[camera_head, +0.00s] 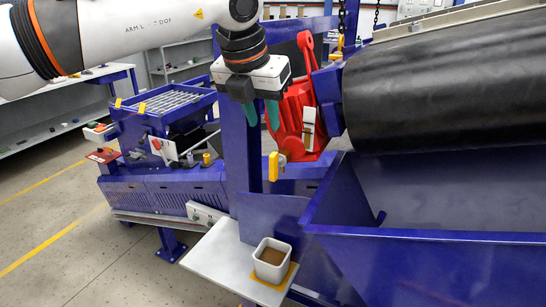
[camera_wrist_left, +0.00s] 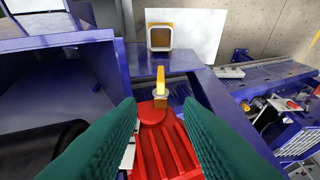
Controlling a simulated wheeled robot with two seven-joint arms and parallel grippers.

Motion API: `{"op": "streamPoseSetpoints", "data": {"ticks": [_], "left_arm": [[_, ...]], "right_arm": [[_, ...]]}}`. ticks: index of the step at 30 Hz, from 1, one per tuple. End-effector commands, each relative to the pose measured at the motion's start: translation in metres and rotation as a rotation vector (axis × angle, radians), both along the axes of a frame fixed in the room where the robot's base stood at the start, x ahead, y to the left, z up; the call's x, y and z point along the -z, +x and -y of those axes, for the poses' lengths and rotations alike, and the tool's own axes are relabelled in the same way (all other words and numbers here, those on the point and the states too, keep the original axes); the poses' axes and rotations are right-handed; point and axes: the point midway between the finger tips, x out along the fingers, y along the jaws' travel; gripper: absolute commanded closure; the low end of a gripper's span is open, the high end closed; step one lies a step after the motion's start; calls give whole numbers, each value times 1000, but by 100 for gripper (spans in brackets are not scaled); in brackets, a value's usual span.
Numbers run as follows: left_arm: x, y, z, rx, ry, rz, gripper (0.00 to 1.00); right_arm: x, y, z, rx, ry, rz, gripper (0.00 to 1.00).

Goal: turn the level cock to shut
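The level cock (camera_head: 273,166) has a yellow lever and a brass-coloured body at the lower front of the red housing (camera_head: 298,105). Its lever stands roughly upright in the head view. In the left wrist view the yellow lever (camera_wrist_left: 160,78) lies beyond the gap between my fingers, pointing away from the red housing (camera_wrist_left: 165,145). My left gripper (camera_head: 261,114) is open, its green fingers pointing down above the cock. In the left wrist view the fingers of my left gripper (camera_wrist_left: 159,108) are wide apart with nothing gripped. My right gripper is out of view.
A white square cup (camera_head: 271,260) with brown contents stands on a yellow mat on a pale shelf (camera_head: 215,262) below. A blue post (camera_head: 240,150) stands close to the left gripper. A black belt drum (camera_head: 440,90) and blue hopper (camera_head: 430,235) fill the right.

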Motion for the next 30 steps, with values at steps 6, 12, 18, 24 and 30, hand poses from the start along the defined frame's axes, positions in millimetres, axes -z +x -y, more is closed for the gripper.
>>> {"op": "streamPoseSetpoints", "data": {"ticks": [6,12,18,24,30], "left_arm": [[21,8,2,-4,9,-3,67],[58,22,8,-2,8,-4,67],[90,35,13,-2,5,-2,67],[107,41,16,-2,5,-1,67],[110,42,16,-2,4,0,67]], "right_arm": [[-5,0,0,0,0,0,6],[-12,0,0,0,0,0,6],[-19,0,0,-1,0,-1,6],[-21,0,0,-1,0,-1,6],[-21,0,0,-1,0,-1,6]]}}
